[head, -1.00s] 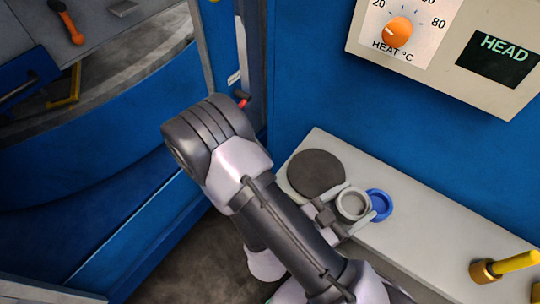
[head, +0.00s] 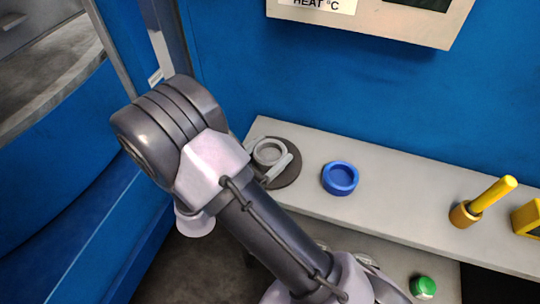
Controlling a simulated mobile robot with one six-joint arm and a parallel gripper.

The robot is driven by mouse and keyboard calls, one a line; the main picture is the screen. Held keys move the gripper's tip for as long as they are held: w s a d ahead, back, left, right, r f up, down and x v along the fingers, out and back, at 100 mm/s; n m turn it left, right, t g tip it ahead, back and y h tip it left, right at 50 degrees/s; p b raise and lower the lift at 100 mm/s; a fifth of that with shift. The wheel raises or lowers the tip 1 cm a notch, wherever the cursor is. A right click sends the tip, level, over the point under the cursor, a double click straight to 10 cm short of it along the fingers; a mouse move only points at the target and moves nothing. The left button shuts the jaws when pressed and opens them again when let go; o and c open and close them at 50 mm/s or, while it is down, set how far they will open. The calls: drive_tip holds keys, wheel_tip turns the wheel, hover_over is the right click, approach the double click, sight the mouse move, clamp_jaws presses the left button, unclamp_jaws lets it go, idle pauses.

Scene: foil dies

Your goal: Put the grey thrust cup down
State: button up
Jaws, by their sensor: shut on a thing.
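The grey thrust cup (head: 270,151) is a light grey ring-shaped cup, seen from above in the head view. My gripper (head: 271,163) is shut on it, with one finger showing along its right side. The cup is over the dark round pad (head: 288,174) at the left end of the pale shelf. Whether it touches the pad or hangs just above it I cannot tell. My arm hides part of the gripper and the pad's lower left.
A blue cup (head: 340,178) stands on the shelf (head: 400,205) right of the pad. A yellow-handled tool (head: 483,202) stands farther right. A green round object (head: 423,287) is lower down. A control box (head: 390,22) hangs on the blue wall above.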

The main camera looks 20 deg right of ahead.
drive_tip(key=shift+r, duration=0.1)
drive_tip(key=o, duration=1.7)
